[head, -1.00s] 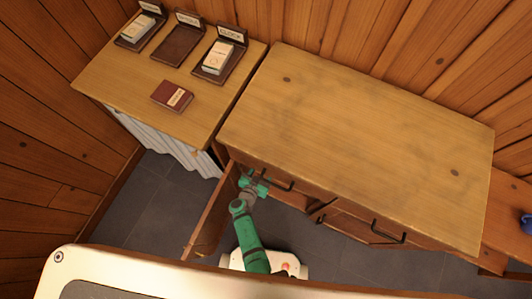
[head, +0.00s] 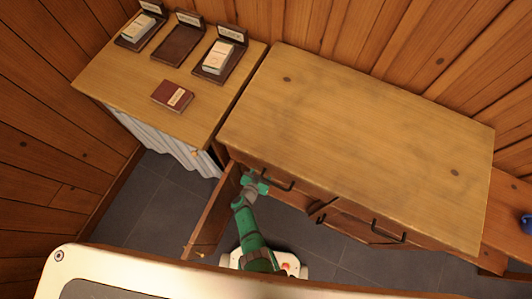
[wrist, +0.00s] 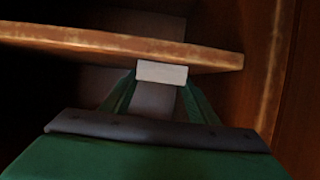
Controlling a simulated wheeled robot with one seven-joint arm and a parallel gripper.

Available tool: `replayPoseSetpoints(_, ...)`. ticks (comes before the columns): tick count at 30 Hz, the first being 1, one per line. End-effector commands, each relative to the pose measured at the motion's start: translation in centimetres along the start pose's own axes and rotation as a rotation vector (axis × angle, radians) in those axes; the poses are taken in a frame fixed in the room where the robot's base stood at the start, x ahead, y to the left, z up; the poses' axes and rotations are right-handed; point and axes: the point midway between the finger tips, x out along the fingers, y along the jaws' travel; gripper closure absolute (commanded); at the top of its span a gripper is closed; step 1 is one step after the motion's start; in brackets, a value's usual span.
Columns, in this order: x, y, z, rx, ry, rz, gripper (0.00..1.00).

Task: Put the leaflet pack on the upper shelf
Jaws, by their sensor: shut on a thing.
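My gripper (head: 256,181) is at the front of the cabinet's open left section, below the tabletop; its fingertips are hard to see in the head view. In the wrist view its two green fingers are shut on a small pale block, which I take for the leaflet pack (wrist: 162,72). The pack is at the front edge of a wooden shelf board (wrist: 60,37) and overlaps it in the picture; I cannot tell whether they touch. I cannot tell if this board is the upper shelf. The pack is not visible in the head view.
The open cabinet door (head: 213,215) stands left of my arm. The cabinet top (head: 360,140) is bare. A side table (head: 120,85) at left carries a dark red book (head: 172,95) and several dark stands. A cabinet side wall (wrist: 280,60) is close at right in the wrist view.

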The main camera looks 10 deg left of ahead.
Motion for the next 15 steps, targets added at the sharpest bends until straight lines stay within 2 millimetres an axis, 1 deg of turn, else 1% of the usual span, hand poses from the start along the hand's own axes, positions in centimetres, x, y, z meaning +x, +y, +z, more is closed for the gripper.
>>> replayPoseSetpoints(6, 0.08, -0.03, 0.11, 0.0, 0.0, 0.0, 0.72)
replayPoseSetpoints(7, 0.04, 0.02, 0.14, 0.001, 0.0, 0.001, 0.39)
replayPoseSetpoints(8, 0.03, 0.01, 0.13, 0.001, 0.0, 0.0, 0.31)
replayPoseSetpoints(9, 0.04, 0.01, 0.12, 0.001, 0.0, 0.0, 0.27)
replayPoseSetpoints(15, 0.04, 0.0, 0.11, 0.0, 0.0, 0.0, 0.27)
